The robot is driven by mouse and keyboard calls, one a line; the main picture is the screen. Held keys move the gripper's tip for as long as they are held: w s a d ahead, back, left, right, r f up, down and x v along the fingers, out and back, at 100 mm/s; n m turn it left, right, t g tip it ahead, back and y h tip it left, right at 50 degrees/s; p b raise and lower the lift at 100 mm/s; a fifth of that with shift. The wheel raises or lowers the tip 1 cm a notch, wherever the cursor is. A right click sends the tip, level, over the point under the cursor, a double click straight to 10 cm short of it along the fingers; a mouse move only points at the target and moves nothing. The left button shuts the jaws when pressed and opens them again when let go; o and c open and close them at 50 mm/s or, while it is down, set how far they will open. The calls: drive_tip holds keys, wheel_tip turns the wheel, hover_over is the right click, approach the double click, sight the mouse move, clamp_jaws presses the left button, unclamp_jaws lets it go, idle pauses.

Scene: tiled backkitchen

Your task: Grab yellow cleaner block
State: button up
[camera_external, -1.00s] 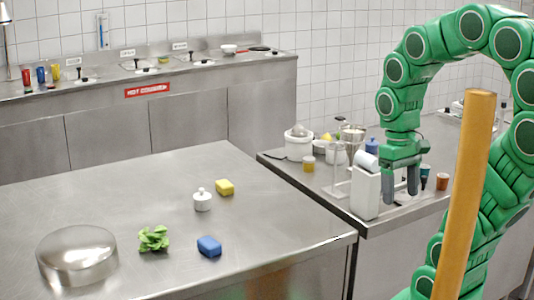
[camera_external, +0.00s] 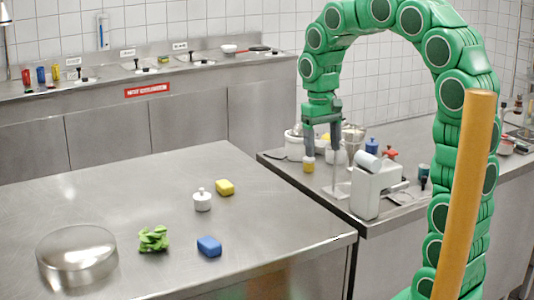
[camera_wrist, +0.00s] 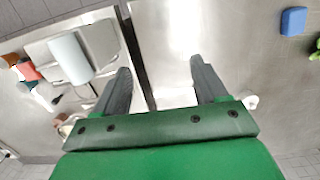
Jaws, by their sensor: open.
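The yellow cleaner block (camera_external: 225,187) lies on the near steel table, just behind a small white lidded pot (camera_external: 202,200). My gripper (camera_external: 322,154) hangs fingers down, to the right of the yellow block and well above table height, in front of the back counter's items in the picture. In the wrist view, my gripper's two fingers (camera_wrist: 162,75) are apart with nothing between them. The yellow block cannot be seen in the wrist view.
A blue block (camera_external: 209,246), green leaves (camera_external: 154,239) and a steel dome (camera_external: 77,255) are on the same table (camera_external: 120,180). The blue block (camera_wrist: 293,21) also shows in the wrist view. A white dispenser (camera_external: 368,190) stands on the right counter. The table's right part is clear.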

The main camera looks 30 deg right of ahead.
drive_tip(key=w+a+f, duration=0.2)
drive_tip(key=w+a, duration=0.1)
drive_tip(key=w, duration=0.5)
drive_tip(key=w+a+f, duration=0.2)
drive_tip(key=w+a, duration=0.1)
drive_tip(key=w, duration=0.5)
drive_tip(key=t, duration=0.1)
hover_over(225, 184)
drive_tip(key=f, duration=0.7)
drive_tip(key=shift+s+f, duration=0.25)
drive_tip(key=shift+w+a+f, duration=0.15)
drive_tip(key=shift+a+f, duration=0.05)
drive_tip(key=shift+f, duration=0.45)
drive_tip(key=shift+d+f, duration=0.15)
drive_tip(key=shift+f, duration=1.6)
drive_tip(key=shift+d+f, duration=0.1)
drive_tip(key=shift+f, duration=1.6)
drive_tip(key=c, duration=1.2)
drive_tip(key=shift+r, duration=0.15)
